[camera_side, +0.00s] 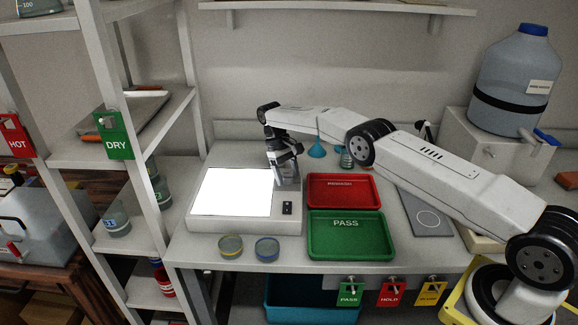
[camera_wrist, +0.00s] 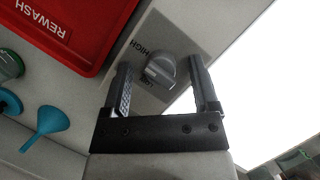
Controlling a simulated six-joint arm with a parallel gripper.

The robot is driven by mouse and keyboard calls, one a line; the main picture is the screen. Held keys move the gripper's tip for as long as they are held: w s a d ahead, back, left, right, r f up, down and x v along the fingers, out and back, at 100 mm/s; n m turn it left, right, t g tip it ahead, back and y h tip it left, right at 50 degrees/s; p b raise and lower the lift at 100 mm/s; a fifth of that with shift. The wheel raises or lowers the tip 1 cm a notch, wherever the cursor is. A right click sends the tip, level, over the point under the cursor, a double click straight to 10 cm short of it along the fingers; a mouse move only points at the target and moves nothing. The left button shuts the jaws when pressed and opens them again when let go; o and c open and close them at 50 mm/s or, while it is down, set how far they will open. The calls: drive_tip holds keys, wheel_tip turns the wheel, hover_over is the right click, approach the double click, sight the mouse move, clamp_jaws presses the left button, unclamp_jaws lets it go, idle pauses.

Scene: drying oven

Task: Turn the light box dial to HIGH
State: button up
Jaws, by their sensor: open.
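The light box (camera_side: 245,226) stands on the bench with its white panel (camera_side: 232,192) lit. I cannot tell which mark the knob points to. My gripper (camera_wrist: 160,64) is open, with one finger on each side of the dial and gaps showing. In the side view my gripper (camera_side: 287,180) points down over the box's right part and hides the dial. Its exact height above the dial is unclear.
A red REWASH tray (camera_side: 374,205) and a green PASS tray (camera_side: 318,252) sit right of the box. A blue funnel (camera_side: 317,150) stands behind. Two round lidded dishes (camera_side: 267,249) lie in front. A black switch (camera_side: 287,208) is on the box's front right.

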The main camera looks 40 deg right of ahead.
drive_tip(key=shift+r, duration=1.6)
drive_tip(key=s+a+r, duration=0.1)
drive_tip(key=s+r, duration=0.8)
drive_tip(key=s, duration=0.5)
drive_tip(key=shift+r, duration=0.35)
drive_tip(key=shift+a, duration=0.1)
drive_tip(key=s+a+f+t, duration=0.1)
drive_tip(key=s+a+t, duration=0.1)
drive_tip(key=s, duration=0.6)
drive_tip(key=s+a+f+t, duration=0.2)
drive_tip(key=s+t, duration=0.3)
drive_tip(key=s, duration=0.3)
drive_tip(key=shift+s+a+f, duration=0.2)
drive_tip(key=shift+a, duration=0.15)
